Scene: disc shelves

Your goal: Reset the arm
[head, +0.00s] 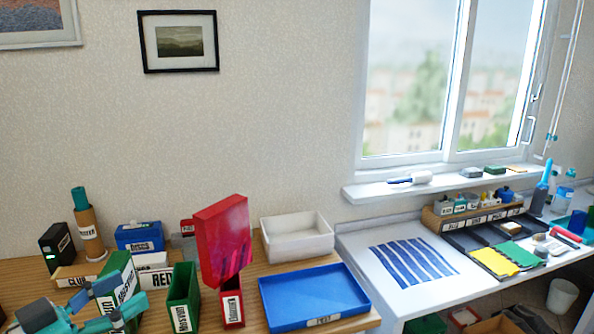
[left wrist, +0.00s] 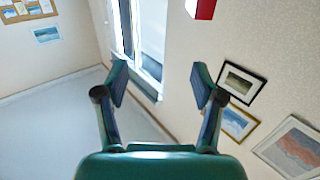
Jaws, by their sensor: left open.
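My left gripper (head: 112,302) is at the lower left of the head view, in front of the shelf with the labelled boxes. In the left wrist view its two fingers (left wrist: 160,80) stand wide apart with nothing between them. That view looks past the fingers at the wall, the window (left wrist: 150,45) and framed pictures. My right gripper is in neither view.
A wooden shelf holds green boxes (head: 183,298), a tall red box (head: 223,240), a white bin (head: 297,237) and a blue tray (head: 315,294). A teal-topped cylinder (head: 88,232) stands at the left. A white table (head: 385,297) is to the right.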

